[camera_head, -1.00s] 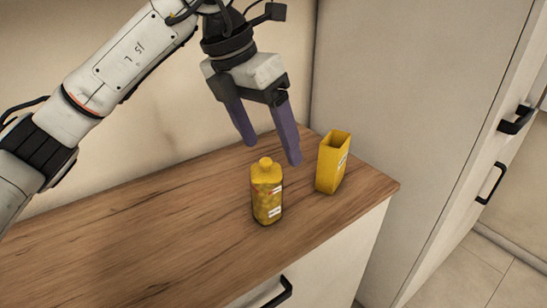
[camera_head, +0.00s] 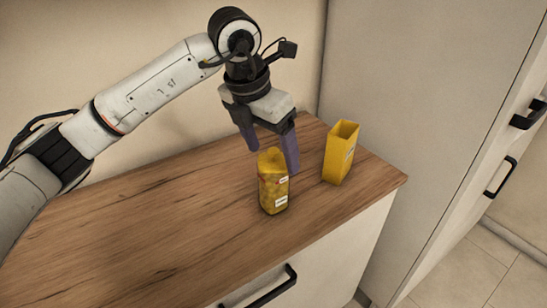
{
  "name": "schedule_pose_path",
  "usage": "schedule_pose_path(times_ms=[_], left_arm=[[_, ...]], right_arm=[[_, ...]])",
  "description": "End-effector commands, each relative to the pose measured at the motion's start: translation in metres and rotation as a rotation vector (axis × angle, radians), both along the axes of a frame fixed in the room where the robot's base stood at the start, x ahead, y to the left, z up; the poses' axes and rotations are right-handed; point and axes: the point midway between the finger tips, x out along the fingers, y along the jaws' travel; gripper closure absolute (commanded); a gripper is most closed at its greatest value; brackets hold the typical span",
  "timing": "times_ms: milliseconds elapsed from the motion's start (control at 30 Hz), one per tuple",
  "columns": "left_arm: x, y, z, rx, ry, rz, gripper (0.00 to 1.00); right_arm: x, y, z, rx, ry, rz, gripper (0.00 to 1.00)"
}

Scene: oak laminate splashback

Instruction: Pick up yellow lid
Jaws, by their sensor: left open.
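A yellow bottle with white labels (camera_head: 272,188) stands upright on the wooden counter. Its yellow lid (camera_head: 271,154) is on top, small and hard to tell from the yellow shoulder. My left gripper (camera_head: 272,160) points down with its two purple fingers spread apart. In the picture, one finger is at the left of the lid and the other at its right. The fingers look close to the bottle's top, but I cannot tell whether they touch it. Nothing is held. My right gripper is not in view.
An open-topped yellow box (camera_head: 339,156) stands just right of the bottle, close to my gripper's right finger. The wooden counter (camera_head: 150,230) is clear at the left. A wall is behind, and a tall pale cabinet (camera_head: 420,110) stands at the right.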

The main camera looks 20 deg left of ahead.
Motion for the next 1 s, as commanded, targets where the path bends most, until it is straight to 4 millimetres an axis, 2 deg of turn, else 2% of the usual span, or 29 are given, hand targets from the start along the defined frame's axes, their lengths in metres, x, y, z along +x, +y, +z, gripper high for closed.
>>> schedule_pose_path(times_ms=[200,400,467,533,567,800,867,1000], left_arm=[[0.0,0.0,-0.001,0.0,-0.001,-0.001,0.25],[0.0,0.0,0.0,0.0,-0.001,-0.001,0.59],[0.0,0.0,0.0,0.0,-0.001,-0.001,0.66],[0.0,0.0,0.0,0.0,-0.001,-0.001,0.66],[0.0,-0.001,0.0,-0.001,-0.001,-0.001,0.7],[0.0,0.0,0.003,-0.001,-0.002,-0.001,0.7],[0.001,-0.001,0.009,-0.001,-0.003,-0.001,0.7],[0.001,0.0,0.034,-0.002,-0.006,0.0,0.7]], right_arm=[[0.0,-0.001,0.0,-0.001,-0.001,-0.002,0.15],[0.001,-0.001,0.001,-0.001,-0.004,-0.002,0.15],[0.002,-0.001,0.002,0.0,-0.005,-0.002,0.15],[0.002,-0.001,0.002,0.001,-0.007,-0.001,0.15],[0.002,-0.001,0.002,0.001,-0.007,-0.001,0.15],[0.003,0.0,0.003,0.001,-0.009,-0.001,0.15],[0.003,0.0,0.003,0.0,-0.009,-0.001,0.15],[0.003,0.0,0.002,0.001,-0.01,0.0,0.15]])
